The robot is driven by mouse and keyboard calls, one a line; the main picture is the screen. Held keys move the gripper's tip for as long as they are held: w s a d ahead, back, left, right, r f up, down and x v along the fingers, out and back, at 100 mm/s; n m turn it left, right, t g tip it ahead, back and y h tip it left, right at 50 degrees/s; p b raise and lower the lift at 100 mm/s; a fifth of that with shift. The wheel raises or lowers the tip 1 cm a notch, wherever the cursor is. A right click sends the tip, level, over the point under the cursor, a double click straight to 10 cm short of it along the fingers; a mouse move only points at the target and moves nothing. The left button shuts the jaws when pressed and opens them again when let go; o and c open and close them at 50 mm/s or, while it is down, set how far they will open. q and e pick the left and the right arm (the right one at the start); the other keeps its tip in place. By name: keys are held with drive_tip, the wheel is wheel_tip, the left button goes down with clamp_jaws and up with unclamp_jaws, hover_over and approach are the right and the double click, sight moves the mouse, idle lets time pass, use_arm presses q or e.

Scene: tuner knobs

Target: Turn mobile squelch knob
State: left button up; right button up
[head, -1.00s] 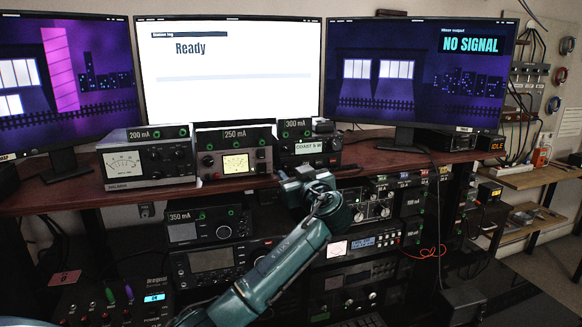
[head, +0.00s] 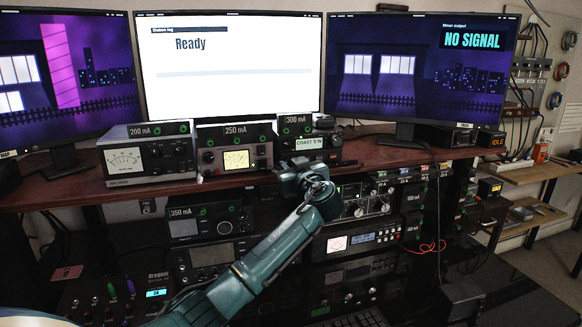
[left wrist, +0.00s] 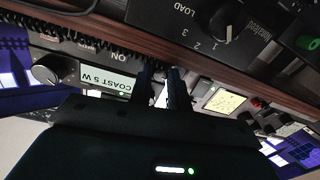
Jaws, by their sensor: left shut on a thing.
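The mobile radio, marked COAST 5 W on its small pale display (head: 310,143), sits on the wooden shelf under a 300 mA label. The display shows upside down in the left wrist view (left wrist: 108,81). A large dark round knob (left wrist: 47,70) is beside the display there, apart from my fingers. My left gripper (head: 289,168) is at the radio's lower left front. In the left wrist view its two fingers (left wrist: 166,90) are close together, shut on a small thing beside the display. The fingers hide most of it, so I cannot read its label. My right gripper is not in view.
A 250 mA meter unit (head: 236,158) stands close to the left of my gripper. The shelf edge (head: 225,182) runs just below. A panel with a LOAD dial (left wrist: 222,27) is close to the fingers in the wrist view. More rack gear (head: 362,240) lies below.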

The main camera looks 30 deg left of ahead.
use_arm(q)
clamp_jaws()
drive_tip(key=m, duration=0.4)
drive_tip(key=shift+m, duration=0.4)
drive_tip(key=o, duration=0.7)
unclamp_jaws()
drive_tip(key=shift+o, duration=0.2)
drive_tip(key=shift+s+d, duration=0.1)
